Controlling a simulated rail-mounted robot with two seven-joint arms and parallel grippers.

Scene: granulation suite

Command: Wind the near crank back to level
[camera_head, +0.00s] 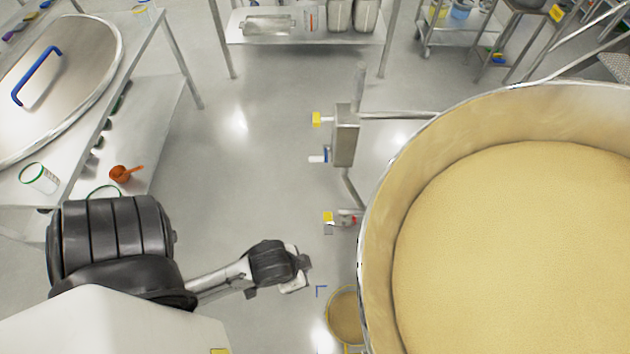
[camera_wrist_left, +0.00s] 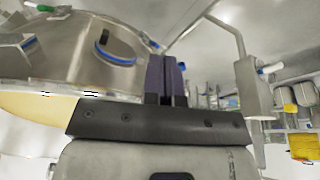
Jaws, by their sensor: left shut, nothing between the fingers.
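A grey gearbox-like housing (camera_head: 345,135) stands on a post left of the big round vessel. A small white handle with a blue part (camera_head: 320,156) sticks out of its left side, under a yellow tag. Lower on the post is a second fitting (camera_head: 343,218) with a red part. I cannot tell which of these is the near crank. My left gripper (camera_head: 305,273) is below and left of these fittings, apart from them. In the left wrist view its dark fingers (camera_wrist_left: 166,78) are together and empty. My right gripper is out of view.
The steel vessel rim (camera_head: 372,190), full of tan powder, fills the right side. A small round container (camera_head: 345,315) stands on the floor by it. A steel bench (camera_head: 100,165) with an orange scoop (camera_head: 122,173) is at left. Floor between bench and post is clear.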

